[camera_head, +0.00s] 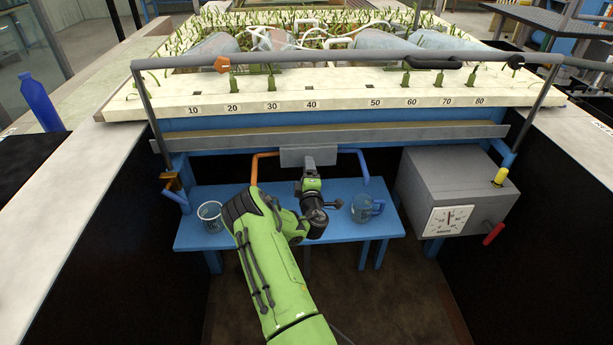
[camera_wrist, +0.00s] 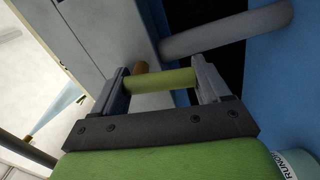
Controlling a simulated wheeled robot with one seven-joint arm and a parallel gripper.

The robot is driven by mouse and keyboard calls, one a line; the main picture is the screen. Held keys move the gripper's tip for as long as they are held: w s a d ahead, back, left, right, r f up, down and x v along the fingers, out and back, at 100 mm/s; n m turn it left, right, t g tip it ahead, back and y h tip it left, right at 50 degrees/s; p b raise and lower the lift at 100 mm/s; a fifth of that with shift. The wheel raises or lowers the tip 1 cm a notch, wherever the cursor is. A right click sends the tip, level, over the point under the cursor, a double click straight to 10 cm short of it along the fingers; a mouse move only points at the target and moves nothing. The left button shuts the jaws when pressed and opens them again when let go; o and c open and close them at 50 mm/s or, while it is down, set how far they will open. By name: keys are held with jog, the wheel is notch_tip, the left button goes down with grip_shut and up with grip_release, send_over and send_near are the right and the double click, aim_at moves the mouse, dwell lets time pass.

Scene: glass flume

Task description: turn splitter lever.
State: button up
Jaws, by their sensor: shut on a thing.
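The splitter (camera_head: 309,156) is a grey plate under the front edge of the flume, with an orange pipe (camera_head: 254,168) on its left and a blue pipe (camera_head: 362,165) on its right. The lever (camera_wrist: 162,79) is a yellow-green bar in the wrist view. It lies across between the two dark fingers of my gripper (camera_wrist: 163,82), which is shut on it. A brown end (camera_wrist: 140,67) shows beside the left finger. In the head view my gripper (camera_head: 311,172) is just below the splitter plate, and it and my wrist hide the lever.
A grey box (camera_head: 450,165) with a dial and red handle stands at right. A rail (camera_head: 340,58) crosses above.

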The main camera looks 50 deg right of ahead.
jog(key=shift+n, duration=0.7)
jog(key=shift+f, duration=0.1)
jog(key=o, duration=1)
